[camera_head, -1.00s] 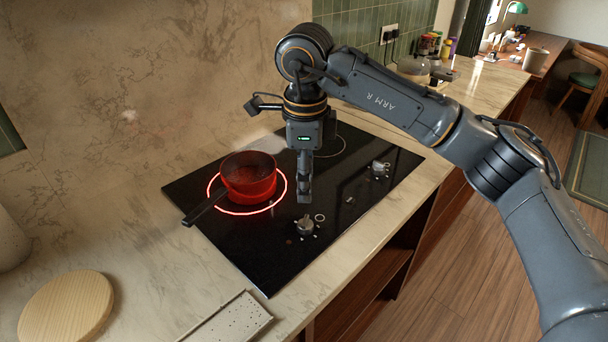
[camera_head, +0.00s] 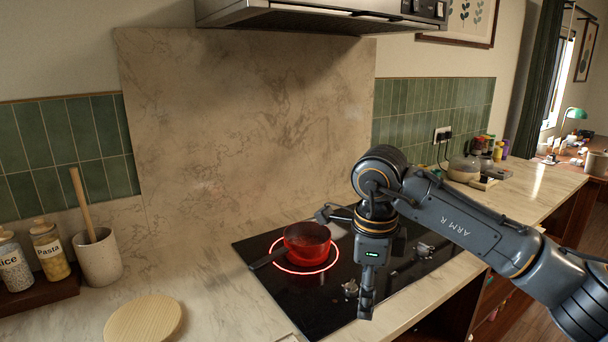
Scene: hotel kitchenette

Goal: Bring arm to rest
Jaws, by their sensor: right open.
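My right arm (camera_head: 460,222) reaches in from the right, with its wrist bent down over the front part of the black cooktop. My right gripper (camera_head: 366,308) points down near the cooktop's front edge, to the right of the pot, and holds nothing that I can see. Its fingers show nearly edge-on. A red saucepan (camera_head: 307,246) sits on the glowing red ring of the cooktop (camera_head: 262,247), its dark handle pointing left. My left gripper is out of view.
Knobs (camera_head: 350,290) sit close to the gripper. A range hood (camera_head: 320,15) hangs above the cooktop. A round wooden board (camera_head: 143,320), a utensil crock (camera_head: 98,258) and jars (camera_head: 49,250) stand at left.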

